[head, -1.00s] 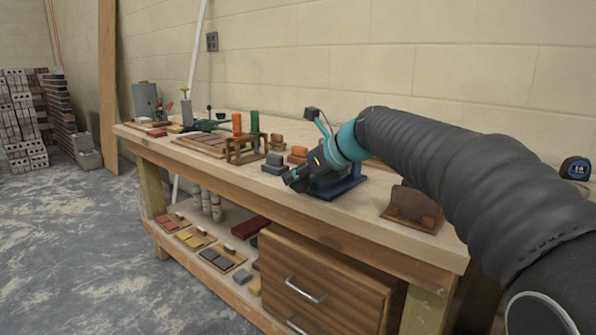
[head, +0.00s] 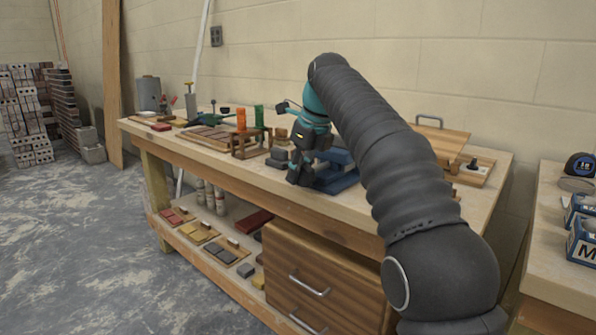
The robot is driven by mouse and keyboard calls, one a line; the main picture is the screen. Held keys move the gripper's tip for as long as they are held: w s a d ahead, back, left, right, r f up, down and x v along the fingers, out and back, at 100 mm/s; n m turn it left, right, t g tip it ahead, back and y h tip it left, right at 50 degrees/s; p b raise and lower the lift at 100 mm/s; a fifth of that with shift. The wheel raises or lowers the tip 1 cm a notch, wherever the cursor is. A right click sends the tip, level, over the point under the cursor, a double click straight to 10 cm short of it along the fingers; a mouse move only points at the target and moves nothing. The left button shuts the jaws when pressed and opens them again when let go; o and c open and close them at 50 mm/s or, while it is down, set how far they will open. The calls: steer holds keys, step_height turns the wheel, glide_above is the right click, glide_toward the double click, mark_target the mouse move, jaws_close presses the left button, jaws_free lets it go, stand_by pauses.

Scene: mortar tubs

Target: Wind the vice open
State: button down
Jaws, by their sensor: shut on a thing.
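The blue vice (head: 338,173) stands on the workbench, right of my gripper and partly hidden by it and my arm. My gripper (head: 292,178) points down at the vice's left front side, close to the bench's front edge. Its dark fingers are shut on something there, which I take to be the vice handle. The handle itself is hidden behind the fingers, so its angle and the jaw gap cannot be told.
Grey blocks (head: 278,158) lie just left of my gripper. Drawers (head: 318,285) are below.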

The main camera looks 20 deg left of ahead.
steer(key=shift+w+h, duration=0.35)
steer(key=shift+h, duration=0.25)
steer(key=shift+s+d+f+g+h, duration=0.1)
steer(key=shift+d+f+g+h, duration=0.1)
steer(key=shift+d+g+h, duration=0.15)
stand_by(0.3)
steer(key=c, duration=1.4)
jaws_free()
steer(key=shift+a, duration=0.1)
steer(key=o, duration=0.4)
steer(key=shift+s+a, duration=0.1)
steer(key=shift+a, duration=0.05)
steer(key=shift+r, duration=0.25)
steer(key=shift+y, duration=0.95)
